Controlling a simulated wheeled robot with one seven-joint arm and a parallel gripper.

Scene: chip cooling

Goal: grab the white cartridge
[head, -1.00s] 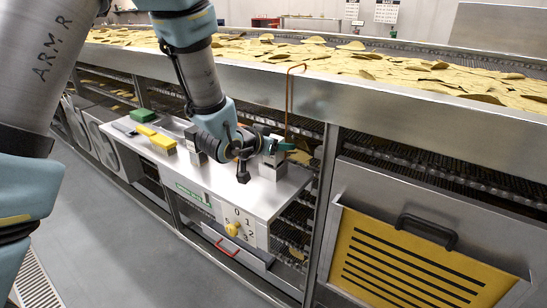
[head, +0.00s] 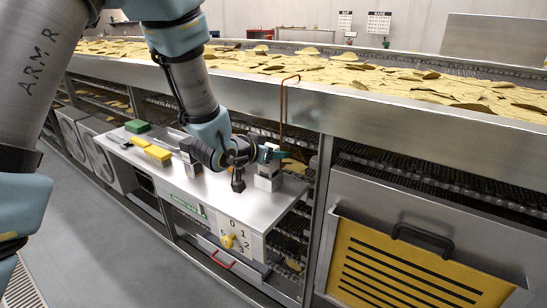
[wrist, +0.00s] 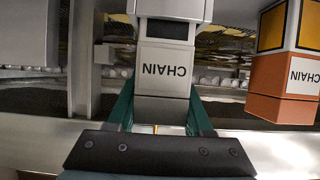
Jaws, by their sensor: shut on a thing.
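The white cartridge (wrist: 164,70) carries an upside-down CHAIN label in the wrist view, with a dark band above the label. The green fingers of my gripper (wrist: 160,114) lie along its two sides, shut on it. In the head view my gripper (head: 262,155) is at the right part of the steel bench, and the pale block (head: 268,181) it holds shows just below its fingers. Whether the block touches the bench is hard to tell.
An orange and yellow cartridge (wrist: 286,92) stands to the right in the wrist view. A yellow brush (head: 157,154) and a green block (head: 137,126) lie on the bench (head: 215,190). A thin copper rod (head: 282,110) rises behind my gripper. A conveyor of chips (head: 400,80) runs behind.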

